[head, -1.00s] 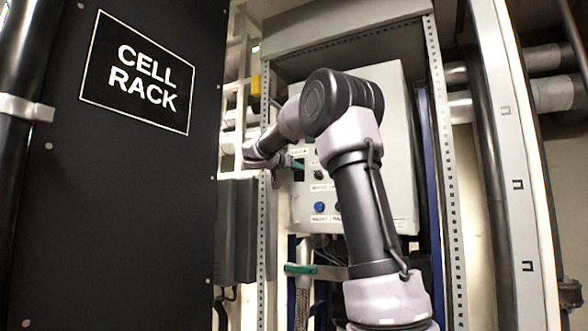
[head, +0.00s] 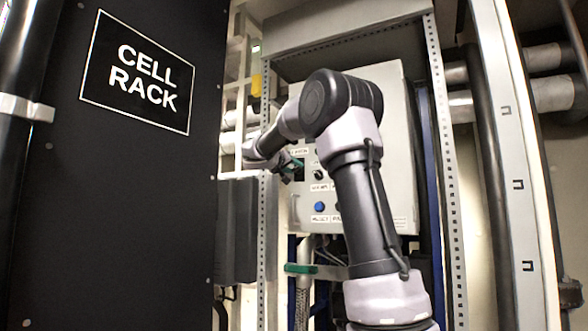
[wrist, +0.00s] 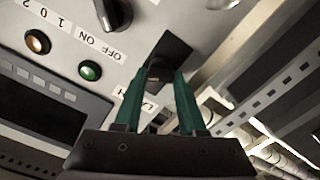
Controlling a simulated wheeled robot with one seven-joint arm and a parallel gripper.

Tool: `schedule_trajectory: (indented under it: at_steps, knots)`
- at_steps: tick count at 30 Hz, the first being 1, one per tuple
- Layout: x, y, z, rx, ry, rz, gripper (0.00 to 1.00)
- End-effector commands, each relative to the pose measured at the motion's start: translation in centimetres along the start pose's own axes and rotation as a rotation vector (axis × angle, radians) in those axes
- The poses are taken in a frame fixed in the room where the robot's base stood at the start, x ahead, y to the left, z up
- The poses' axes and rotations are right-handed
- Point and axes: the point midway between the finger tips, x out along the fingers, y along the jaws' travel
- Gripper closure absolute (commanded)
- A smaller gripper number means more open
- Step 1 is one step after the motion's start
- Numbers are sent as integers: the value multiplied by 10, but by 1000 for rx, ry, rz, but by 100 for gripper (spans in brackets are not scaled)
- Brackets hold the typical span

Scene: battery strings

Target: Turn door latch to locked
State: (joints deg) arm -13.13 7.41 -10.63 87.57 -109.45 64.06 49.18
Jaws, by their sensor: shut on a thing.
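The door latch (wrist: 165,60) is a dark plate and knob on the pale panel door, partly hidden by my fingers in the wrist view. My gripper (wrist: 158,82), with its two green fingers, is shut on the latch knob. In the head view my gripper (head: 291,171) is at the panel's left edge, and the dark latch plate (head: 299,174) shows just beside it. A partly covered label sits next to the fingers. Which way the latch points is hard to tell.
The pale panel door (head: 375,100) also carries a black rotary switch (wrist: 112,14), a green button (wrist: 90,71) and an amber lamp (wrist: 37,42). The perforated cabinet post (head: 268,215) stands close on the left. The black cell rack (head: 120,220) fills the far left.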

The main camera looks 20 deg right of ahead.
Motion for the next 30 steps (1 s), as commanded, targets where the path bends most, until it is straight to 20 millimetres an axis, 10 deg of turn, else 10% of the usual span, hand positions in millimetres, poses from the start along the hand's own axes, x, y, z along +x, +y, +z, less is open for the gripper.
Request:
schedule_trajectory:
  at_steps: [30]
  knots:
    - [0,-4,1,-907,2,-1,100]
